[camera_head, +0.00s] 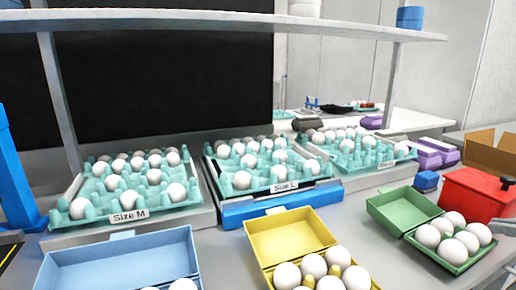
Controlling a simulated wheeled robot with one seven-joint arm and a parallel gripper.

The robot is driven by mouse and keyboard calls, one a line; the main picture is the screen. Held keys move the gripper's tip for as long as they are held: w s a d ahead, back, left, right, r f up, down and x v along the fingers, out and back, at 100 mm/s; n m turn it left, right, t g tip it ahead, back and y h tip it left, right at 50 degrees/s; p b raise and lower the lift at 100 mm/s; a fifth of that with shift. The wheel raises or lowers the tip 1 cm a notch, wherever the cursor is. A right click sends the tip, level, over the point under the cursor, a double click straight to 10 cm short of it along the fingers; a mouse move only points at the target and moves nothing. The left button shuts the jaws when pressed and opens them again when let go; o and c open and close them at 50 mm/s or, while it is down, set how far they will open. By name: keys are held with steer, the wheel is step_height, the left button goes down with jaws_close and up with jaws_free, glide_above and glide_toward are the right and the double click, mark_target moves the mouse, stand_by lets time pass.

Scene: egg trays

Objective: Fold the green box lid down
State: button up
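The green box (448,261) stands open on the grey table at the right, with several white eggs in it. Its lid (402,206) is raised and leans back behind the left part of the box, with its hollow inner side showing. The lid touches nothing that I can see apart from its hinge side. My gripper does not show clearly anywhere in this view.
A yellow box (291,238) with eggs and a blue box (118,262) stand open to the left. Teal egg trays (158,208) line the back under a shelf (215,22). A red container (478,193) stands close behind the green box, beside a small blue block (426,181).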

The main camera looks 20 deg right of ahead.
steer(key=shift+o, duration=0.3)
steer(key=o, duration=0.5)
steer(key=shift+r, duration=0.1)
step_height(320, 180, up, 8)
steer(key=s+p, duration=0.2)
steer(key=p, duration=0.5)
steer(key=shift+d, duration=0.3)
steer(key=shift+w+a, duration=0.1)
